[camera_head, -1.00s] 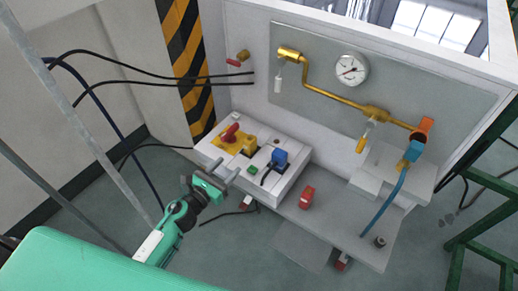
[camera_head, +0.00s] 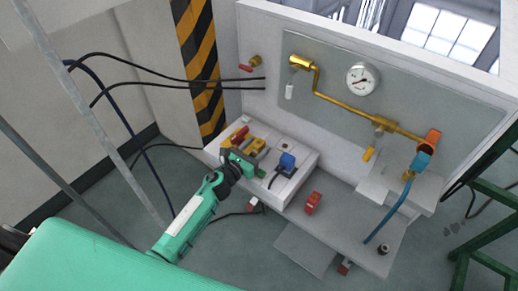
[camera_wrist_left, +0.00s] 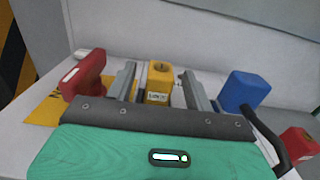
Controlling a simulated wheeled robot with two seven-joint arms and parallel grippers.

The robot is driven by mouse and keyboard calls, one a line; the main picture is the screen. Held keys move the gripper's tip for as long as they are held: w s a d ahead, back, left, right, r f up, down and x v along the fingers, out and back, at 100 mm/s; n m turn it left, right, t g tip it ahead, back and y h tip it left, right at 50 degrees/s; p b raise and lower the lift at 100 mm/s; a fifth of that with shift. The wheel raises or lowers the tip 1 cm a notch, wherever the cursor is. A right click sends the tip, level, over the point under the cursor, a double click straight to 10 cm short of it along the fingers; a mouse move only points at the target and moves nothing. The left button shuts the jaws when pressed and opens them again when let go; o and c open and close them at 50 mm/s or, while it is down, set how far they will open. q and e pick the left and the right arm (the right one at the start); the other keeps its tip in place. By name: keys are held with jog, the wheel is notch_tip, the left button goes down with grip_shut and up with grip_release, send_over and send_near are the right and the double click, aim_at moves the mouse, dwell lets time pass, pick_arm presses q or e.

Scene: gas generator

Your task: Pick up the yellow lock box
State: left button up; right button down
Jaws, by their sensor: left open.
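The yellow lock box (camera_head: 257,146) sits on top of the white control box, beside the red switch handle (camera_head: 238,135). In the left wrist view the lock box (camera_wrist_left: 160,82) is upright with a white label on its front and a dark round spot on its top. My left gripper (camera_head: 252,156) is close over the front of the control box. In the left wrist view its two grey fingers (camera_wrist_left: 158,72) are open, one to each side of the lock box as seen, with visible gaps. I cannot tell whether the fingertips reach fully around it. My right gripper is not in view.
A blue plug (camera_wrist_left: 243,90) with a black cable stands right of the lock box; the red handle (camera_wrist_left: 85,73) is close on the left. A red block (camera_head: 313,203) lies on the grey shelf. Brass piping (camera_head: 345,104) and a gauge (camera_head: 360,79) are on the back panel.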

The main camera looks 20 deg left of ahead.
pick_arm(q)
jog(key=shift+x, duration=0.95)
jog(key=c, duration=1)
grip_shut()
jog(key=shift+r, duration=0.1)
